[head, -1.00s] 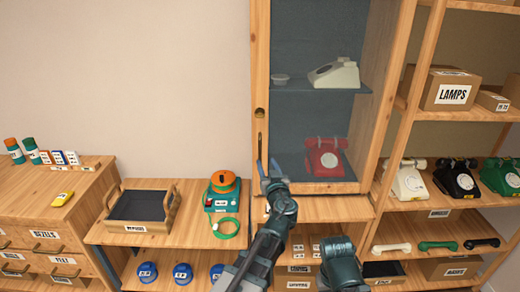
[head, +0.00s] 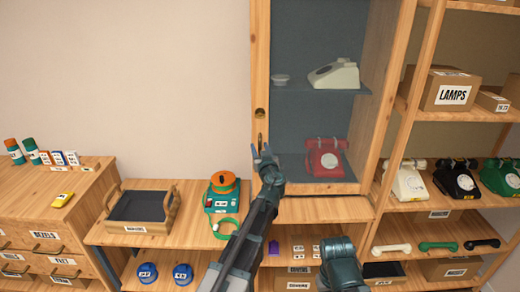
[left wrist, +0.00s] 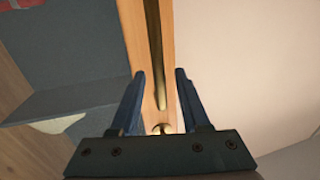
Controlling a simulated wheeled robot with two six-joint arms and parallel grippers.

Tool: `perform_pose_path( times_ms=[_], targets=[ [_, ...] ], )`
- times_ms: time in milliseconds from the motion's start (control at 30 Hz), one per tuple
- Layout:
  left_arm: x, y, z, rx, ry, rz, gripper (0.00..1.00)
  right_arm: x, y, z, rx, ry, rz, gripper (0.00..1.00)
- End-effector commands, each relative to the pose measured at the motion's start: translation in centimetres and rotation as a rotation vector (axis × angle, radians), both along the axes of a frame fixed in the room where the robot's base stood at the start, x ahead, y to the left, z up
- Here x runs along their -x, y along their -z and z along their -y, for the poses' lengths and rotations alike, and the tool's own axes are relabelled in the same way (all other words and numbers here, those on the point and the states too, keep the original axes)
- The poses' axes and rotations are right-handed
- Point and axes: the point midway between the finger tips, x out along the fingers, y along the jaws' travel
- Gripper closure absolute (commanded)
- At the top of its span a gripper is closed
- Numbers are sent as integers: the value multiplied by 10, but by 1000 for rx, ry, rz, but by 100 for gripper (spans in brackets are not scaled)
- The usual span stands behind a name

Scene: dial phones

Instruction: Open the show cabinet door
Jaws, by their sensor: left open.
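The show cabinet door (head: 260,50) has a wooden frame and tinted glass and appears shut. A long brass handle (left wrist: 155,50) runs along its frame, with a round brass piece below it in the left wrist view. In the head view the handle (head: 261,138) is partly hidden behind my left gripper (head: 263,155). My left gripper (left wrist: 165,98) is open, with its two blue fingers on either side of the handle and frame strip; I cannot tell whether they touch. Of my right arm, only a dark link shows at the bottom of the head view.
Behind the glass are a white phone (head: 334,75) and a red phone (head: 325,157). An open shelf with several phones and a LAMPS box (head: 447,90) stands to the right. A tray (head: 140,206) and a green-orange device (head: 222,193) sit on the low bench at left.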

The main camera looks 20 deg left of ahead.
Motion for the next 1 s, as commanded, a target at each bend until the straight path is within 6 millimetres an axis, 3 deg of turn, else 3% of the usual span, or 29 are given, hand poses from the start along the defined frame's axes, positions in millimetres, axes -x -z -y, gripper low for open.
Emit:
perform_pose_path(
  times_ms=[67, 333, 1000],
  targets=[
    [0, 0, 0, 0, 0, 0, 54, 0, 0, 0, 0, 0, 0, 50],
    [0, 0, 0, 0, 0, 0, 100, 0, 0, 0, 0, 0, 0, 50],
    [0, 0, 0, 0, 0, 0, 100, 0, 0, 0, 0, 0, 0, 50]
  ],
)
